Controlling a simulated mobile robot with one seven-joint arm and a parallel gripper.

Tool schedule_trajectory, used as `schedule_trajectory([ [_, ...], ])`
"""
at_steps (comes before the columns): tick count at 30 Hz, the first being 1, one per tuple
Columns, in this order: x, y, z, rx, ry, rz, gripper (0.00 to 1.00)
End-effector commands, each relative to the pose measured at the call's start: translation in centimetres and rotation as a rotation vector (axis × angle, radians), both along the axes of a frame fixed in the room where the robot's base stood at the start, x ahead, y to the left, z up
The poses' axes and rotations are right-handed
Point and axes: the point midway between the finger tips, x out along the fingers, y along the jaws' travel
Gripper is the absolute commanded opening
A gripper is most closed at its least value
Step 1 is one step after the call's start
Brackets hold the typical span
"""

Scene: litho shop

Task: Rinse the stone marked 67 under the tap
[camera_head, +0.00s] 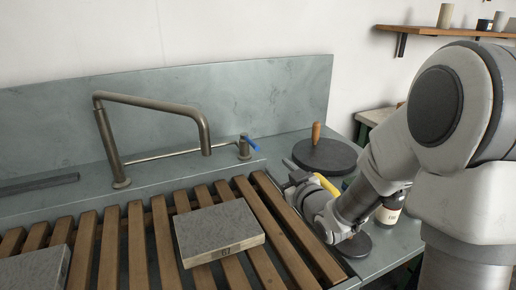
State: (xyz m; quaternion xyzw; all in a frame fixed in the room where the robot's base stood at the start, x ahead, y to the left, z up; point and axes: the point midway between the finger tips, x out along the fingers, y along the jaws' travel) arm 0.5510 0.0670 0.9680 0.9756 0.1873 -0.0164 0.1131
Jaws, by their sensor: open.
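The stone marked 67 (216,230) is a grey slab with a pale front edge bearing the number. It lies flat on the wooden slats (136,240), right of the middle of the rack. The tap (150,104) is a bronze-coloured pipe behind the slats, with its spout end (205,145) above and behind the stone. A small valve with a blue lever (250,142) stands right of the spout. My gripper (291,172) is right of the stone and apart from it, near the rack's right edge. Its fingers are small and partly hidden here. I see no water.
Another grey stone (34,270) lies at the lower left of the slats. A dark bar (38,184) lies at the left. A shelf (440,31) hangs above.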

Motion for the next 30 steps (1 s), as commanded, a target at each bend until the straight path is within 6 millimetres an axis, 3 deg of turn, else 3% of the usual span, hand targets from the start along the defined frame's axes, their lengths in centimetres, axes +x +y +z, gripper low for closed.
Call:
schedule_trajectory([
  [1, 0.1, 0.3, -1.5, 0.018, -0.018, 0.015, 0.48],
  [2, 0.1, 0.4, -1.7, 0.026, -0.029, 0.023, 0.48],
  [11, 1.7, 1.4, -1.7, 0.048, -0.063, 0.041, 0.48],
  [30, 12.6, 6.1, -1.8, 0.049, -0.062, 0.039, 0.48],
])
